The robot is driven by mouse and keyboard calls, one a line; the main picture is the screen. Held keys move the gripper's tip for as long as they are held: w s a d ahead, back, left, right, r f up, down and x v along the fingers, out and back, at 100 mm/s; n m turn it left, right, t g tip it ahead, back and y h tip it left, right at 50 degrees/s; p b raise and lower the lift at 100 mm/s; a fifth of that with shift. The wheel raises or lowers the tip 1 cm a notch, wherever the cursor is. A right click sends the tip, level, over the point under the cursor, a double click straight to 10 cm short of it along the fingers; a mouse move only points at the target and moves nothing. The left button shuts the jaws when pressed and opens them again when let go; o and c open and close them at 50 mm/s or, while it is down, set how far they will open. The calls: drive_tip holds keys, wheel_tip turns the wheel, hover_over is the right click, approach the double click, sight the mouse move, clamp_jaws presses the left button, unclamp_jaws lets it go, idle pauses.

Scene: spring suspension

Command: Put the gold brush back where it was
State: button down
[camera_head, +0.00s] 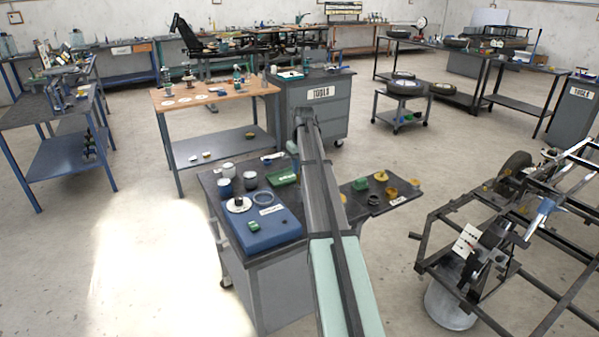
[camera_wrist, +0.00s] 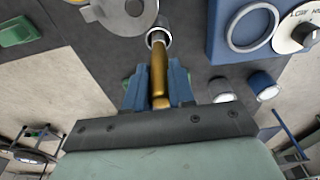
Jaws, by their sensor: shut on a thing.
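The gold brush (camera_wrist: 158,72) shows in the wrist view as a smooth gold rod between the blue fingers of my gripper (camera_wrist: 158,86). My gripper is shut on it. The rod's far end meets or overlaps a pale ring-shaped opening (camera_wrist: 151,37); I cannot tell whether it is inside it or only in front of it. A grey disc (camera_wrist: 112,14) lies beside that opening. In the head view my arm crosses the cart, and I cannot make out the brush.
Several jars and a green tray (camera_head: 283,178) stand behind. A dark side shelf (camera_head: 362,210) with yellow parts is at right.

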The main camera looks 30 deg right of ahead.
drive_tip(key=shift+f, duration=1.05)
drive_tip(key=c, duration=1)
unclamp_jaws()
drive_tip(key=shift+f, duration=0.15)
drive_tip(key=shift+o, duration=0.2)
wheel_tip(320, 180, up, 12)
drive_tip(key=s, duration=0.1)
drive_tip(key=shift+s, duration=0.25)
